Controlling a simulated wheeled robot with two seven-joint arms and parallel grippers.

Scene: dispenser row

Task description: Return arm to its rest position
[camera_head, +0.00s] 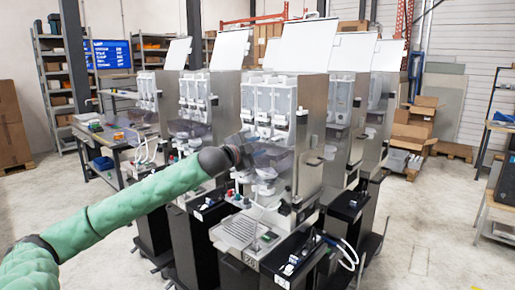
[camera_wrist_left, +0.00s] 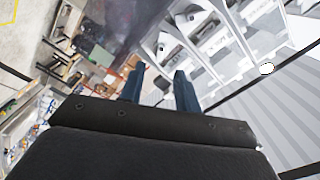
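My left arm, in a green sleeve, reaches in from the left in the head view. Its dark wrist (camera_head: 222,158) is in front of the nearest dispenser machine (camera_head: 310,130). The left gripper is hard to make out there against the machine's clear and grey parts. In the left wrist view, the left gripper (camera_wrist_left: 159,80) shows two dark blue fingers apart, with nothing between them. Pale machine parts (camera_wrist_left: 215,45) lie just beyond and to the right of the fingers. I cannot tell whether the gripper touches the machine. My right gripper is not in view.
More dispenser machines (camera_head: 197,95) stand close together behind and to the left. Raised white lids (camera_head: 305,45) top them. A work table (camera_head: 125,135) is at the left, cardboard boxes (camera_head: 410,130) at the back right. The floor (camera_head: 430,230) at right is clear.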

